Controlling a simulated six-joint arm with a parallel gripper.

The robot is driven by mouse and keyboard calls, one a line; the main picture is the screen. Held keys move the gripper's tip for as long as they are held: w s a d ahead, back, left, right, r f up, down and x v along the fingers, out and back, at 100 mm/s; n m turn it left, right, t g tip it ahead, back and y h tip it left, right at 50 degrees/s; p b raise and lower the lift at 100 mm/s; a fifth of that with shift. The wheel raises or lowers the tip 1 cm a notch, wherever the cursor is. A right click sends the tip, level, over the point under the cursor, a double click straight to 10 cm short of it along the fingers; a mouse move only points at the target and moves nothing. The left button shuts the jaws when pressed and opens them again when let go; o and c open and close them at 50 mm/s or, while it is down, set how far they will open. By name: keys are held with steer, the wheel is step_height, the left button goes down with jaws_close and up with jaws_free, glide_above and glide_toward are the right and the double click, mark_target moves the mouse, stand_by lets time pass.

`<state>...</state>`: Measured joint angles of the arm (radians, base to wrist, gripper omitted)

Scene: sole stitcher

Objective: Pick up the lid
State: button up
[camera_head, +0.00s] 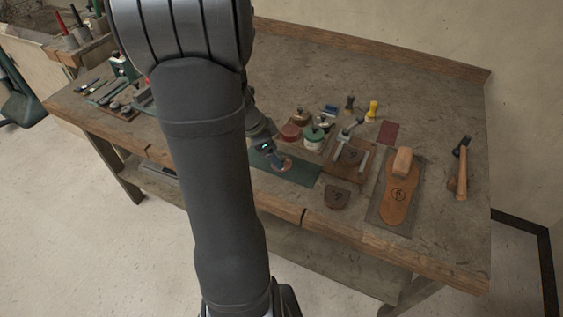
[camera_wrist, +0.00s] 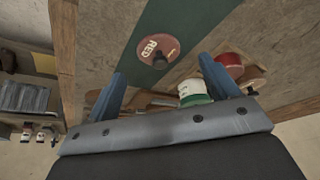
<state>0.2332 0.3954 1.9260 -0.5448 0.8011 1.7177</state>
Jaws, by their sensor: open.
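A round brownish-red lid with "RED" on it (camera_wrist: 155,42) lies flat on a dark green mat (camera_wrist: 196,22) in the wrist view. In the head view the lid (camera_head: 285,164) shows just beyond the tip of my gripper (camera_head: 276,160), on the green mat (camera_head: 300,172). In the wrist view my gripper (camera_wrist: 162,67) has its two blue fingers spread wide. The lid appears in the gap ahead of them, with nothing between the fingers. How high the fingers are above the lid is hard to tell.
A red pot (camera_head: 291,132) and a green-and-white pot (camera_head: 313,141) stand behind the mat. A clamp-like tool (camera_head: 350,128), a leather sole (camera_head: 397,198) and a hammer (camera_head: 461,170) lie to the right. The bench (camera_head: 440,120) has bare room at the back right.

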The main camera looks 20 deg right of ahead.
steer(key=x, duration=0.4)
steer(key=shift+s+d, duration=0.1)
steer(key=shift+d, duration=0.15)
steer(key=shift+c, duration=0.2)
steer(key=c, duration=1)
